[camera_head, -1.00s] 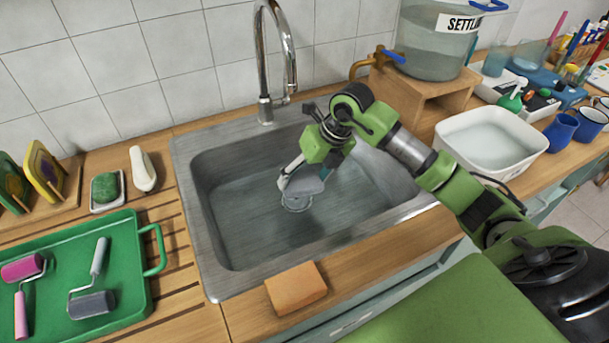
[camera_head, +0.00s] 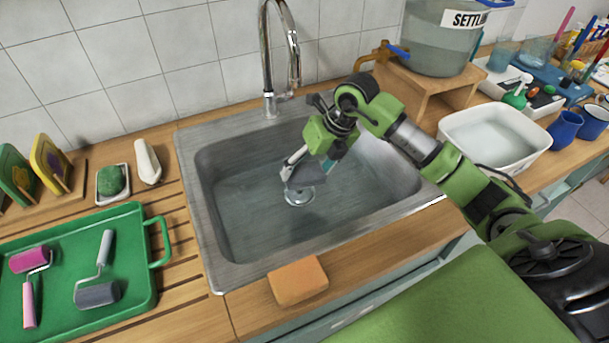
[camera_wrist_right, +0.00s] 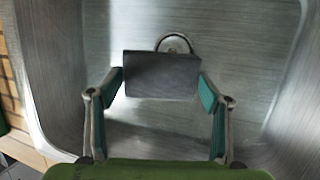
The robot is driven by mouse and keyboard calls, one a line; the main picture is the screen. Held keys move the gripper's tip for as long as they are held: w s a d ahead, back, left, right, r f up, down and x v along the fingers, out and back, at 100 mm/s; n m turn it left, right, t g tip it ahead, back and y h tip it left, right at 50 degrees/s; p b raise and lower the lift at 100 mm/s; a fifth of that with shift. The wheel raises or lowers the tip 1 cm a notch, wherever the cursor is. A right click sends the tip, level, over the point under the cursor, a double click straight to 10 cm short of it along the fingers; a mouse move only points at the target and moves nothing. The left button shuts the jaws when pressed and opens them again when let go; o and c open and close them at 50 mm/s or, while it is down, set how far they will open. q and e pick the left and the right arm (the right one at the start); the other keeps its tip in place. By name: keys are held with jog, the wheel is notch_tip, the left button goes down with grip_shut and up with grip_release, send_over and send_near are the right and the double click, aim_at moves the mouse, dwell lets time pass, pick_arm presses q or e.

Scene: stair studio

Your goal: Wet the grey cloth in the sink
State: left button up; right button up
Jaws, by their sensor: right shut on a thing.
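The sink (camera_head: 240,235) is a brushed metal basin set in the wooden counter. My right gripper (camera_head: 308,170) reaches down into it. It is shut on the grey cloth (camera_head: 305,178), a small dark grey piece held just above and partly over the round drain (camera_head: 299,198). In the right wrist view the cloth (camera_wrist_right: 161,76) spans between the two fingers, with the drain ring (camera_wrist_right: 174,42) behind it. Whether the cloth touches the basin floor or water I cannot tell. My left gripper is not in view.
A chrome tap (camera_head: 270,75) rises behind the basin. An orange sponge (camera_head: 298,281) lies on the front edge. A green tray (camera_head: 135,235) with two rollers stands at left. At right are a white tub (camera_head: 495,150) of water and a wooden stand (camera_head: 430,92) bearing a large container.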

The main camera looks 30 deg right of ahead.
notch_tip(320, 180, up, 10)
jog(key=p, duration=0.6)
jog(key=shift+f, duration=0.2)
dwell(2.0)
notch_tip(320, 180, up, 4)
jog(key=p, duration=0.3)
send_over(308, 172)
jog(key=shift+s, duration=0.1)
jog(key=shift+f, duration=0.1)
dwell(0.6)
